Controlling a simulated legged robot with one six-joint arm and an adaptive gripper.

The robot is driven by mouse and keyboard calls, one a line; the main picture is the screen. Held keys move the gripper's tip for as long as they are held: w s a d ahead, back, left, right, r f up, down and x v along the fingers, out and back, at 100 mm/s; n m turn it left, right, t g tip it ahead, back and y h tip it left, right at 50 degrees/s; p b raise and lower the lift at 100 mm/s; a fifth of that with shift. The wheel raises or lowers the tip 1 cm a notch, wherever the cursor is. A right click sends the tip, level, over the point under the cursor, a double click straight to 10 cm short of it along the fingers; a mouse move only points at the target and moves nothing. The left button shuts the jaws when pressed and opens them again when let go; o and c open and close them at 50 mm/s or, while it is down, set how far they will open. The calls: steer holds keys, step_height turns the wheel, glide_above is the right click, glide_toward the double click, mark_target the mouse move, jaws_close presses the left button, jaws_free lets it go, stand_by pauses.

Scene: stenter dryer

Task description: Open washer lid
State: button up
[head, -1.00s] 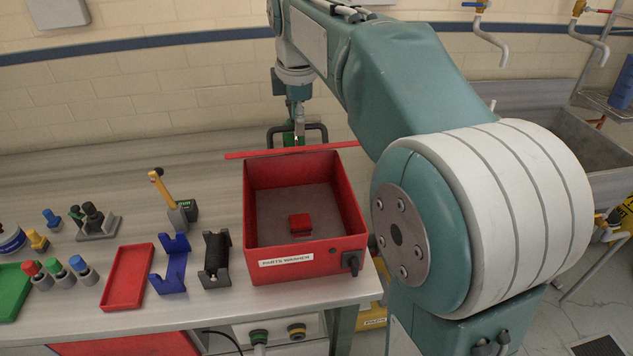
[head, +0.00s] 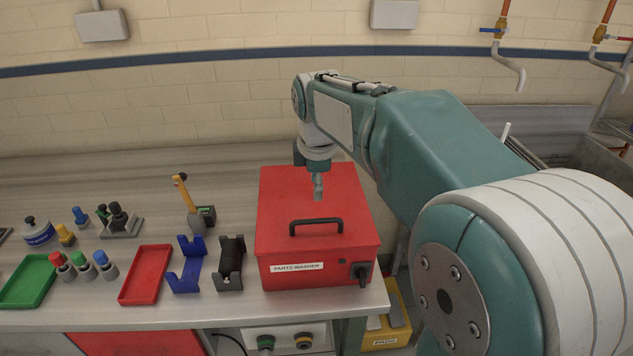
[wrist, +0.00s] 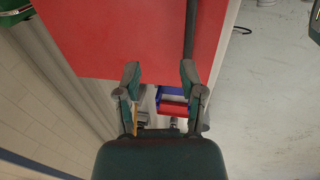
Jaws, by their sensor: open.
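The parts washer (head: 298,283) is a red box with a white label and a dark knob on its front. Its red lid (head: 340,215) lies flat over the box and hides the inside. A black bar handle (head: 316,221) stands on the lid near the front edge. My gripper (head: 318,196) is above the lid, behind the handle in the picture, and apart from it. In the wrist view my gripper (wrist: 161,75) has its two fingers spread with nothing between them. The lid also fills much of the wrist view (wrist: 110,35).
Left of the washer are a black ribbed holder (head: 230,265), a blue stand (head: 187,268), a red tray (head: 146,273) and a green tray (head: 28,281). A yellow-handled tool (head: 186,195) stands behind them. A yellow bin (head: 388,330) is below right.

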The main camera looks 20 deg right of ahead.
steer(key=s+r+m+t, duration=0.1)
steer(key=s+m, duration=0.6)
steer(key=s, duration=0.5)
steer(key=shift+a+r+m+t, duration=0.2)
steer(key=shift+m+t, duration=0.1)
steer(key=shift+t, duration=0.1)
steer(key=s+f+m, duration=0.1)
steer(key=s+m, duration=0.1)
steer(key=s, duration=0.1)
steer(key=s+f+m+t, duration=0.1)
steer(key=s+f+m, duration=0.1)
steer(key=s+m, duration=0.1)
steer(key=s+f+m, duration=0.1)
steer(key=s+m, duration=0.2)
steer(key=s, duration=0.1)
steer(key=shift+s+a+f+t, duration=0.2)
steer(key=shift+s+t, duration=0.1)
steer(key=shift+c, duration=0.7)
steer(key=shift+s+f, duration=0.1)
steer(key=shift+f, duration=0.05)
jaws_close()
